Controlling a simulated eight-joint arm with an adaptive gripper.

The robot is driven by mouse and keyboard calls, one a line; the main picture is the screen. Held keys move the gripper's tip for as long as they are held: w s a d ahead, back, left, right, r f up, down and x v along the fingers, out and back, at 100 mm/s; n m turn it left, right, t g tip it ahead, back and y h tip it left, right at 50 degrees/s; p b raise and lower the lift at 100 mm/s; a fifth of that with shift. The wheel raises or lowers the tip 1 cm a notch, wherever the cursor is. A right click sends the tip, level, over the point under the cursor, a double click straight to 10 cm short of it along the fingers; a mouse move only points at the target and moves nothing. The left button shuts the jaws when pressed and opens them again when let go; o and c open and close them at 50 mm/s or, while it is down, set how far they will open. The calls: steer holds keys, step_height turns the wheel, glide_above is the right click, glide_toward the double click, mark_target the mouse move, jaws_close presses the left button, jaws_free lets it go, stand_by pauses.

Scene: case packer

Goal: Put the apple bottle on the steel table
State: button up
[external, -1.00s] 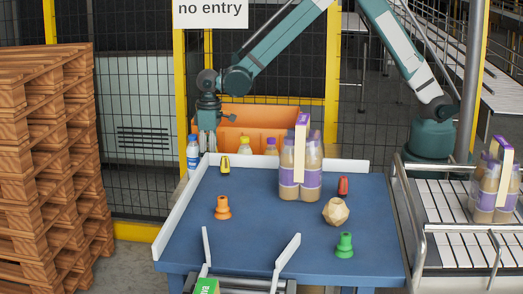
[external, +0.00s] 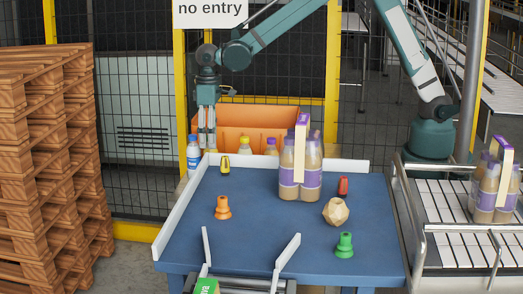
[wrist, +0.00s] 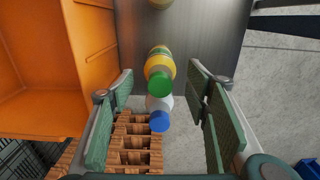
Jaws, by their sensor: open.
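A bottle with a green cap and amber-yellow body (wrist: 160,67), which looks like the apple bottle, stands on the steel table (wrist: 210,40) in the wrist view. My gripper (external: 207,143) is open above the table's near end, fingers pointing down. In the wrist view the green-capped bottle lies between the open fingers (wrist: 163,100), with gaps at both sides; I cannot tell its depth between them. In the external view I cannot make this bottle out behind my gripper.
A white bottle with a blue cap (external: 193,153) stands close beside my gripper. A blue table (external: 270,230) with a white rim stands in front.

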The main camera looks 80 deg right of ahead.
steer(key=shift+r, duration=1.65)
steer(key=shift+s+d+r, duration=0.15)
steer(key=shift+s+r, duration=0.1)
steer(key=shift+r, duration=0.1)
steer(key=s+d+r+t, duration=0.2)
steer(key=s+d+r, duration=0.2)
steer(key=s+r, duration=0.45)
steer(key=s+d+r+t, duration=0.1)
steer(key=s+d+r, duration=0.2)
steer(key=s+r, duration=0.55)
steer(key=s+d+f+t, duration=0.2)
steer(key=s, duration=1)
steer(key=s+d+f+t, duration=0.2)
steer(key=s, duration=1)
steer(key=shift+d, duration=0.35)
